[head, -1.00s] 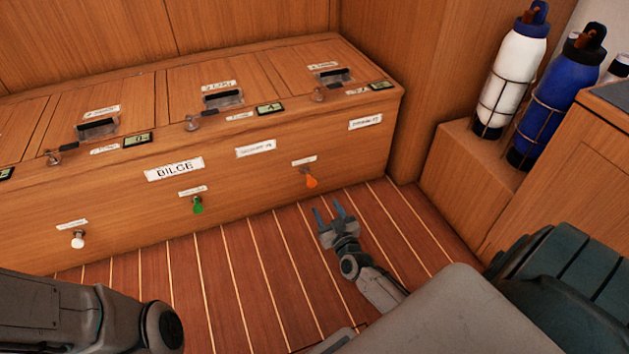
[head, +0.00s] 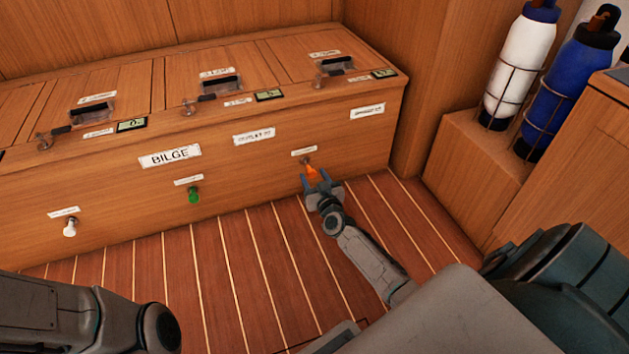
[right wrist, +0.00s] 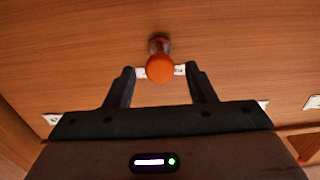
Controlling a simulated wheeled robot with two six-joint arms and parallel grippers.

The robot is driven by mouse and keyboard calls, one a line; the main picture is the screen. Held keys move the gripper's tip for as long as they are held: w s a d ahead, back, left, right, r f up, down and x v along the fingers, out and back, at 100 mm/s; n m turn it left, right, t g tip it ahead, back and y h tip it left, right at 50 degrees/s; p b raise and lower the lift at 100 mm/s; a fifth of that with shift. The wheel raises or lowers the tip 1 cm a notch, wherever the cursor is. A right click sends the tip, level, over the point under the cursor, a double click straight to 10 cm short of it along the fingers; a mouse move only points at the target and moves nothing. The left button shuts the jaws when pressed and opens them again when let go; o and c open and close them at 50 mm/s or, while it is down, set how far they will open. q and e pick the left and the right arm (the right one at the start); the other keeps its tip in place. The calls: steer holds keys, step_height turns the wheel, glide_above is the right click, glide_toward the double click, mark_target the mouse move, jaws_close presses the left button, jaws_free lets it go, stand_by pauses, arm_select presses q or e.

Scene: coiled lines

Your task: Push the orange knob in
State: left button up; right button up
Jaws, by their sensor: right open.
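The orange knob (head: 312,174) sticks out of the front of the wooden locker, below a small white label. In the right wrist view the knob (right wrist: 160,68) stands out on a metal stem, between and just beyond my fingertips. My right gripper (head: 317,177) is open, with its two fingers either side of the knob; I cannot tell whether they touch it. In the right wrist view the gripper's fingers (right wrist: 160,71) are spread wide with a gap on each side of the knob. My left arm shows at the lower left, but its gripper is out of the picture.
A green knob (head: 194,195) and a white knob (head: 70,227) stick out further left on the locker front (head: 120,205). Latches and small displays line its top edge. White and blue bottles (head: 516,65) stand in racks at right. The striped floor (head: 240,265) is clear.

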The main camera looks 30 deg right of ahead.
jaws_close()
steer(key=shift+x, duration=1.45)
steer(key=shift+c, duration=2)
jaws_free()
steer(key=shift+r, duration=0.1)
steer(key=o, duration=0.4)
